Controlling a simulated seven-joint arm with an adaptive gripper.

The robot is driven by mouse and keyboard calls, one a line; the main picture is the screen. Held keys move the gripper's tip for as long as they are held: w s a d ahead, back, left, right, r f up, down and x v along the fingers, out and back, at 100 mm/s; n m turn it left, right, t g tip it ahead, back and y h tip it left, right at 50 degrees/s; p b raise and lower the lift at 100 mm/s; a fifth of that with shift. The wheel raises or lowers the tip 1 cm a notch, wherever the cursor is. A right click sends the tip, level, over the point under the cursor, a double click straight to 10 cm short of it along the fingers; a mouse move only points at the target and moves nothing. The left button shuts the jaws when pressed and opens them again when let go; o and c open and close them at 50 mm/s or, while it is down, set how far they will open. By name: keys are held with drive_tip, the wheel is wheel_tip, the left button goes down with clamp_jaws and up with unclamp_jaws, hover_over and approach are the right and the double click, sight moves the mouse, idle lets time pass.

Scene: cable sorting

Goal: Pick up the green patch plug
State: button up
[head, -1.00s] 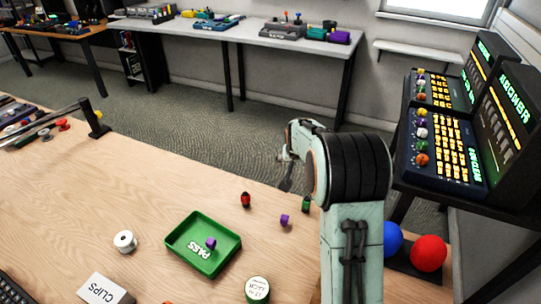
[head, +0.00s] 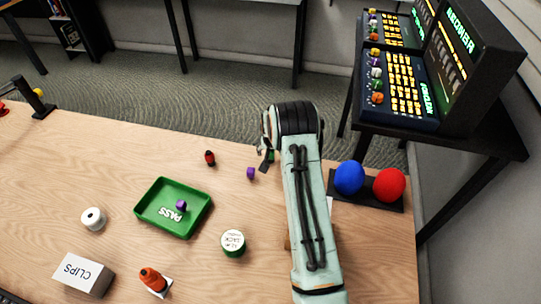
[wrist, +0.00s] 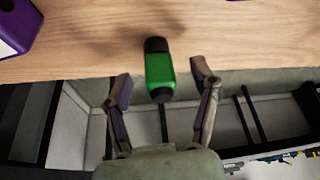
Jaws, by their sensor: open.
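The green patch plug (wrist: 160,74) has a dark end and sits near the table edge in the wrist view. In the head view only a sliver of it (head: 271,156) shows beside my arm; the rest is hidden. My gripper (wrist: 161,84) is open. Its fingers stand on either side of the plug's near end in the wrist view, with a visible gap on both sides. The gripper (head: 265,163) is partly hidden by my arm in the head view. I cannot tell its exact height over the table.
A purple plug (head: 250,173) and a red plug (head: 210,158) stand left of the gripper. The green PASS tray (head: 150,217) holds another purple piece. A round green-sided tin (head: 233,243) and blue (head: 349,177) and red (head: 389,185) balls are nearby.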

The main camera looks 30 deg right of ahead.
clamp_jaws()
drive_tip(key=shift+r, duration=0.1)
